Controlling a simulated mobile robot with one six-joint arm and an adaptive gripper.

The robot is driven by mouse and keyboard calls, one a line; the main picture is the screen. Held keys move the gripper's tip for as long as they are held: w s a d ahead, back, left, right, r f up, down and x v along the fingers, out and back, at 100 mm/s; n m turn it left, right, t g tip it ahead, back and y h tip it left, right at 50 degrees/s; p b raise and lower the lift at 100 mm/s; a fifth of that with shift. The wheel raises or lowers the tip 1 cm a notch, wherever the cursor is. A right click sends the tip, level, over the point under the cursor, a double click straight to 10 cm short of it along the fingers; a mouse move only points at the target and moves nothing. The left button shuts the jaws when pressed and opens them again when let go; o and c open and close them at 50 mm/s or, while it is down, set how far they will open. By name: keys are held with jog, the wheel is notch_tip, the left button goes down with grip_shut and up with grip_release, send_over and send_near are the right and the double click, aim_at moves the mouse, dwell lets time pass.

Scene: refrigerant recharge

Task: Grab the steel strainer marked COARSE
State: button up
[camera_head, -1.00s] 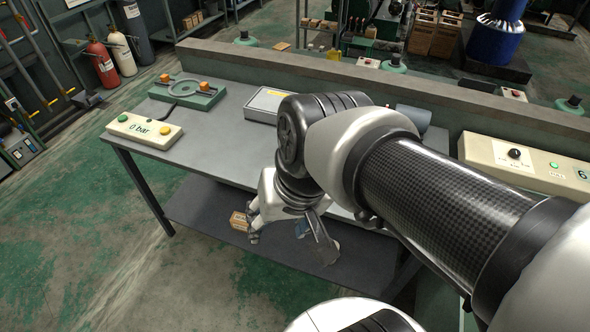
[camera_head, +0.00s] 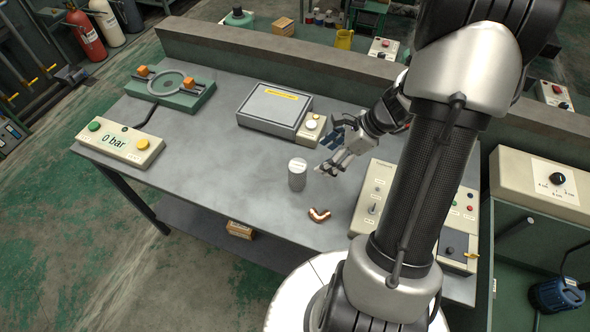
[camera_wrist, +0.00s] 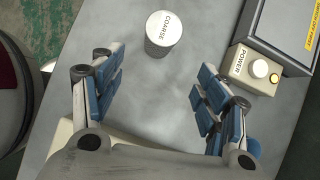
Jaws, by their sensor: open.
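The steel strainer (camera_head: 297,176) is a small grey upright cylinder with a pale labelled top, standing on the grey workbench (camera_head: 215,150). In the wrist view its top reads COARSE, and the strainer (camera_wrist: 163,36) stands beyond the fingertips, roughly centred between them. My gripper (camera_head: 328,152) is to the right of the strainer in the head view, above the bench and apart from it. In the wrist view my gripper (camera_wrist: 158,88) has its blue-padded fingers spread wide with nothing between them.
A copper elbow (camera_head: 319,215) lies near the strainer. A grey box (camera_head: 274,106) with a POWER knob unit (camera_wrist: 256,70) stands behind. A control panel (camera_head: 372,205) is at right, a 0 bar gauge box (camera_head: 117,143) and green fixture (camera_head: 170,90) at left. Bench left of the strainer is clear.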

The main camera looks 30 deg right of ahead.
jog(key=b, duration=0.3)
send_near(289, 182)
jog(key=shift+w+d+f, duration=0.25)
jog(key=shift+w+f, duration=0.15)
jog(key=shift+f, duration=0.3)
jog(key=b+x, duration=0.3)
jog(key=x, duration=0.2)
jog(key=shift+a, duration=0.15)
jog(key=shift+s, duration=0.1)
jog(key=c, duration=1.3)
